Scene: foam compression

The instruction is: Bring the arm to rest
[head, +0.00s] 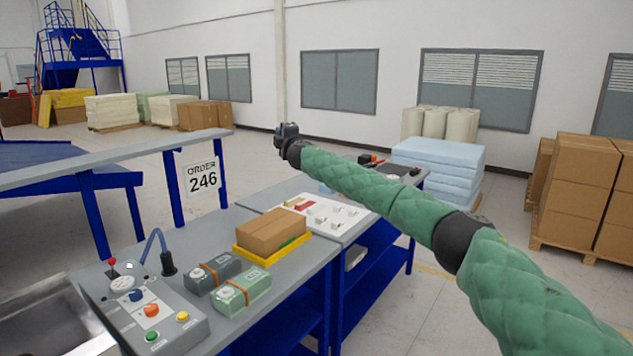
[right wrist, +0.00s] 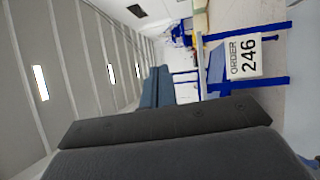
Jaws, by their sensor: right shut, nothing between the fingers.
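My right arm (head: 400,205) comes in from the lower right in a green quilted sleeve and reaches up and left across the head view. My right gripper (head: 284,133) is at its end, raised above the far side of the workbench (head: 232,225), apart from everything on it. It is shut and empty. In the right wrist view its dark finger (right wrist: 165,125) fills the lower part, and nothing shows held. My left gripper is in neither view.
On the workbench are a control panel (head: 150,312) with buttons, two strapped blocks (head: 241,290), a brown box (head: 271,231) in a yellow tray and a white board (head: 322,214). An "ORDER 246" sign (head: 202,177) hangs behind. Blue foam sheets (head: 438,160) and cartons (head: 578,190) stand right.

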